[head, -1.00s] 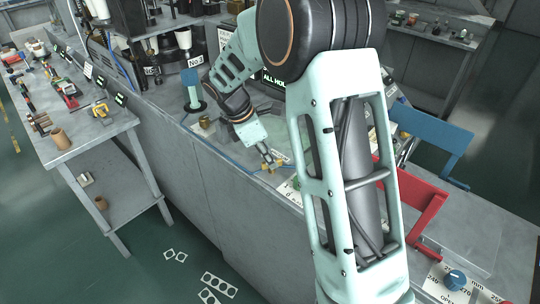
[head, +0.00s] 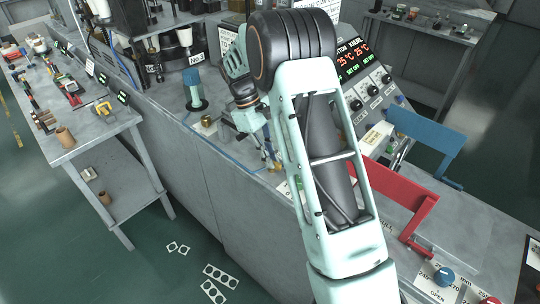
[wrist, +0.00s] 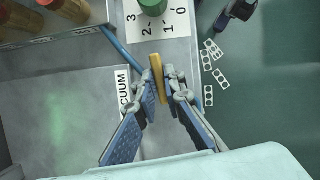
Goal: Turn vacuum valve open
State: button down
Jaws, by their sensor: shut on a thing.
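The yellow valve handle (wrist: 158,78) stands between my fingertips in the wrist view, beside a label reading "…CUUM" (wrist: 124,93). My gripper (wrist: 160,86) is shut on this handle, one finger on each side. In the head view my gripper (head: 270,157) is low at the bench's front edge, partly behind my own arm. Only a small part of the handle (head: 276,166) shows there. The valve body under the handle is hidden.
A green knob (wrist: 152,5) on a numbered card is just beyond the handle. A blue tube (wrist: 116,45) runs beside it. A teal cylinder (head: 193,90) and a brass piece (head: 207,121) stand on the bench. A red frame (head: 405,195) is to the right.

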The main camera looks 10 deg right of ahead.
jog(key=shift+m+y, duration=0.3)
jog(key=shift+m, duration=0.4)
jog(key=c, duration=2)
grip_release()
jog(key=v, duration=1.2)
jog(key=shift+w, duration=0.2)
